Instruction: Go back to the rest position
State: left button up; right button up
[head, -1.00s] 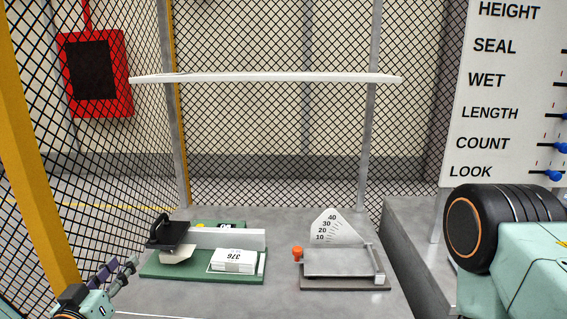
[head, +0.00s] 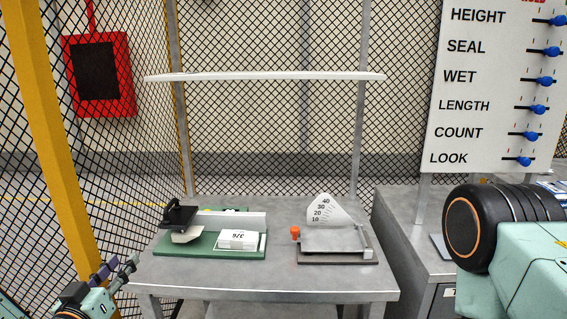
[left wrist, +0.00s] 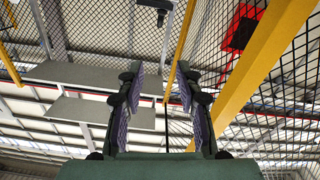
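My left gripper (head: 120,268) is at the lower left of the head view, left of the grey table (head: 270,278) and apart from it. In the left wrist view its two purple-padded fingers (left wrist: 161,85) stand apart with nothing between them, so it is open and empty. My right arm shows at the right edge of the head view, but its gripper is out of view.
On the table stand a green base (head: 190,246) with a black-handled stamp (head: 178,215) and a card stack (head: 238,240), and a grey device with a scale (head: 322,210). A slider board (head: 490,90) stands right. Mesh fence and a yellow post (head: 60,130) are left.

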pick_arm(q)
jog(key=s+d+f+g, duration=0.3)
jog(key=s+f+g, duration=0.25)
jog(key=f, duration=0.35)
jog(key=s+d+f+g, duration=0.3)
jog(key=s+f+g, duration=0.1)
jog(key=s+f, duration=0.4)
jog(key=s+d+f+g, duration=0.1)
jog(key=s+f+g, duration=0.1)
jog(key=s, duration=0.5)
jog(key=s+d+f+m+g, duration=0.1)
jog(key=s+f+g, duration=0.2)
jog(key=s, duration=0.5)
jog(key=s+d+f+g, duration=0.2)
jog(key=s+f+g, duration=0.1)
jog(key=s, duration=0.5)
jog(key=shift+f+y, duration=0.3)
jog(key=shift+f, duration=0.25)
jog(key=shift+w+d+g, duration=0.1)
jog(key=shift+d+g, duration=0.05)
jog(key=shift+g, duration=0.1)
jog(key=shift+w, duration=0.1)
